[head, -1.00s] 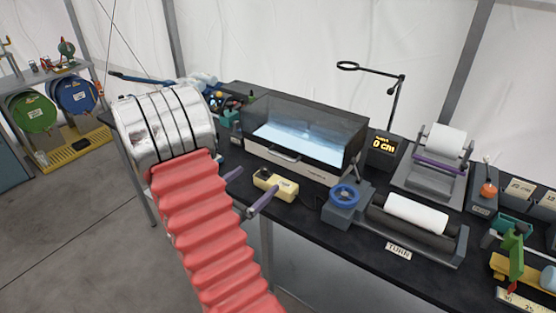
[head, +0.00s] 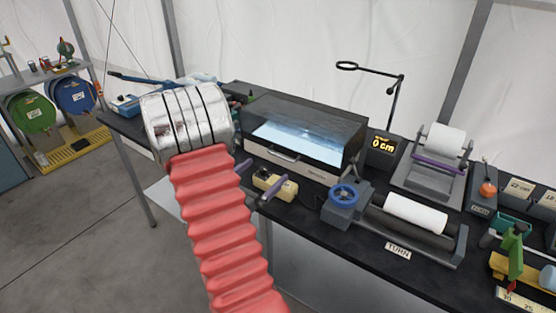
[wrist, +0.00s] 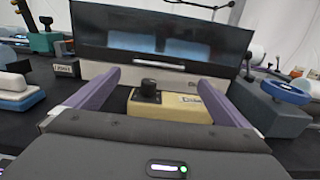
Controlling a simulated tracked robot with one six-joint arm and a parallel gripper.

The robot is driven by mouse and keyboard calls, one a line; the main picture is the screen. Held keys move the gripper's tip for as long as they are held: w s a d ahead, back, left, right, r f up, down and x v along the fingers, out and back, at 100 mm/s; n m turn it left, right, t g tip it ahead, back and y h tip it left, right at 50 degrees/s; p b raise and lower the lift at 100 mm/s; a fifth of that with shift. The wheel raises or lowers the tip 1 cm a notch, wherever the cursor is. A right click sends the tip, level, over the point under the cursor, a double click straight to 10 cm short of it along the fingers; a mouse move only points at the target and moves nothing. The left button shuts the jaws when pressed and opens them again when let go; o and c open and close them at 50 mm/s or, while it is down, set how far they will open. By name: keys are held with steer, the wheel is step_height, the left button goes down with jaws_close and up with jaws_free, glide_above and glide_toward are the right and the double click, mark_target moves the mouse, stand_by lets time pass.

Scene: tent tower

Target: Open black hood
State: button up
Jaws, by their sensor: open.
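The black hood (head: 305,131) is a dark, see-through cover on a pale box on the bench, with a lit bluish inside. It is down, with a bar handle (head: 284,156) on the front. The hood also fills the upper middle of the wrist view (wrist: 160,38). My gripper (head: 254,182) has two purple fingers spread apart, in front of the box. In the wrist view my open gripper (wrist: 160,84) has nothing between its fingertips, and they point toward the box front. A yellow box with a black knob (wrist: 165,103) sits low between the fingers. Neither finger visibly touches the handle.
A blue handwheel (head: 345,194) on a grey block stands right of the hood, beside a white roll (head: 416,213). Tools crowd the bench's left end.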

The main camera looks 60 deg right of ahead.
steer(key=d, duration=0.2)
steer(key=s+d, duration=0.1)
steer(key=d, duration=0.5)
steer(key=shift+s+d, duration=0.15)
steer(key=shift+d, duration=0.05)
steer(key=shift+c, duration=0.5)
steer(key=shift+s, duration=0.1)
steer(key=c, duration=1)
steer(key=shift+d, duration=0.15)
steer(key=shift+c, duration=0.4)
